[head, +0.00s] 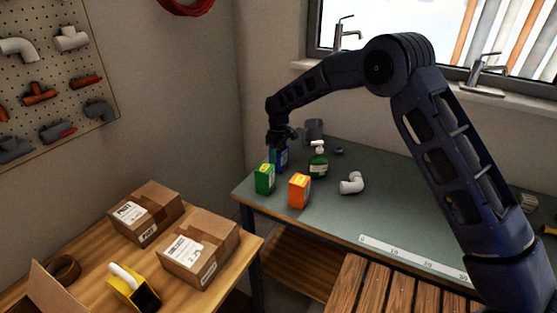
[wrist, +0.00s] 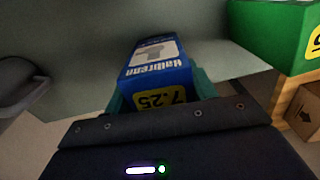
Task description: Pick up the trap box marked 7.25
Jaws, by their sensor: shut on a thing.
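The trap box marked 7.25 is a blue box (wrist: 158,72) with a white label and a yellow price patch, seen upside down in the wrist view. My gripper (wrist: 157,92) is shut on it, with teal fingers at its two sides. In the head view the blue box (head: 281,158) is partly hidden behind my gripper (head: 279,146) and the green box. It is at the far left part of the green-grey bench (head: 330,218). Whether its base touches the bench cannot be told.
A green box (head: 264,178) stands close in front of the blue box, also at right in the wrist view (wrist: 275,35). An orange box (head: 299,190), a green bottle (head: 318,162) and a white elbow pipe (head: 352,184) stand to the right. Cardboard boxes (head: 200,245) lie on the wooden table.

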